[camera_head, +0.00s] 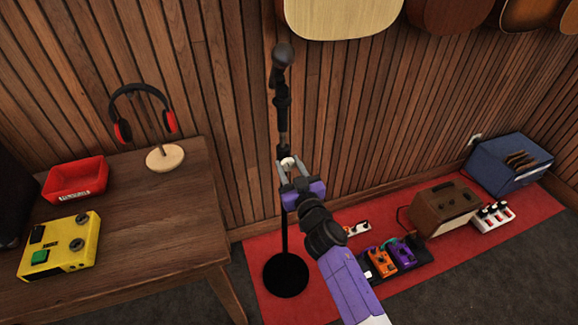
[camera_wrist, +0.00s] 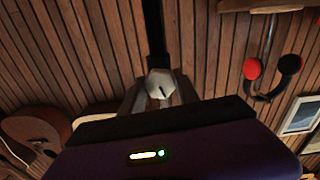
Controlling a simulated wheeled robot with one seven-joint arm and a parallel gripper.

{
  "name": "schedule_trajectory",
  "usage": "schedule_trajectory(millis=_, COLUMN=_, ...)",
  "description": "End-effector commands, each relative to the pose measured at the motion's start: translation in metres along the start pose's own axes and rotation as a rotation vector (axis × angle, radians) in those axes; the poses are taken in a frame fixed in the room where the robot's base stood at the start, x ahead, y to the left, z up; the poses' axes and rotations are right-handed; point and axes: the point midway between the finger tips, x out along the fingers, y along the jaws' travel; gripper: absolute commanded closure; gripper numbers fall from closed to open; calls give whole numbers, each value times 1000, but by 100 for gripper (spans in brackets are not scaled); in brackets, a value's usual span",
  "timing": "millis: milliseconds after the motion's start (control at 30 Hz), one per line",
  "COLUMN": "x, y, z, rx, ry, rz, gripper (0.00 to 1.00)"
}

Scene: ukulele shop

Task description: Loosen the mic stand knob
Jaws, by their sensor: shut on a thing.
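The mic stand stands upright on a round black base (camera_head: 286,275), with a microphone (camera_head: 283,56) at its top. Its pale, faceted knob (camera_head: 287,163) is on the pole at mid height. In the wrist view the knob (camera_wrist: 160,84) has a dark line on its face and sits between the fingers. My gripper (camera_head: 293,168) is shut on the knob, its fingers on either side. The pole runs up behind the knob in the wrist view. Part of the lower pole is hidden behind my gripper in the head view.
A wooden table (camera_head: 130,220) at left holds a red tray (camera_head: 75,181), a yellow pedal box (camera_head: 60,246) and headphones on a stand (camera_head: 164,157). Guitars (camera_head: 340,16) hang above.

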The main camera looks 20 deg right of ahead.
Motion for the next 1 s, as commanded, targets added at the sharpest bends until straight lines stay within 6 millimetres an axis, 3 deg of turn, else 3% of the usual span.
schedule_trajectory(millis=500, x=0, y=0, z=1, rx=-325, ry=-1, rz=-1, gripper=100)
schedule_trajectory(millis=1000, x=0, y=-1, z=1, rx=-383, ry=-1, rz=-1, gripper=100)
